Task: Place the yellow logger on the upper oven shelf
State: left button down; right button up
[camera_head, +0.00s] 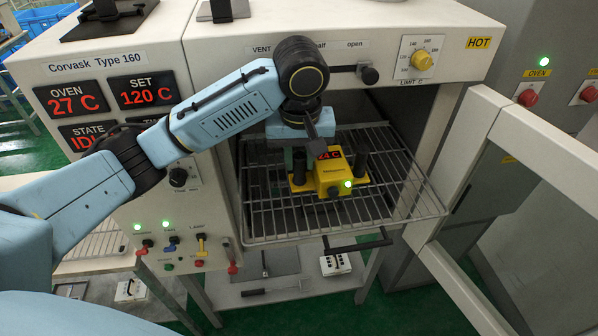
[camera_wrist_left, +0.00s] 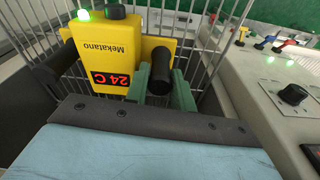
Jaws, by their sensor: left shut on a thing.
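The yellow logger (camera_head: 322,180) has a red "24 C" display, a lit green lamp and a black post on each side. It is over the pulled-out upper oven shelf (camera_head: 442,212), a wire rack; I cannot tell whether it touches the wires. My left gripper (camera_head: 299,156) reaches down from above and is shut on the logger at its left post. In the left wrist view, the green fingers (camera_wrist_left: 160,82) are around a black post beside the logger body (camera_wrist_left: 108,52). My right gripper is not in view.
The oven door (camera_head: 480,120) stands open at the right. The oven front panel (camera_head: 130,95) reads 27 C, set 120 C. The rack has bare wire around the logger, mainly right and front. A lower bench shelf (camera_head: 240,298) holds small items.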

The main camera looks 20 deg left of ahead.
aim_at(299, 172)
pick_arm(q)
jog(key=shift+w+a+f+p, duration=0.15)
jog(key=shift+f+p, duration=0.25)
jog(key=shift+f, duration=1.75)
jog(key=c, duration=1.2)
grip_release()
jog(key=shift+f, duration=0.1)
jog(key=r, duration=0.4)
jog(key=s+r, duration=0.1)
jog(key=r, duration=0.7)
jog(key=shift+s+d, duration=0.2)
jog(key=shift+d, duration=0.15)
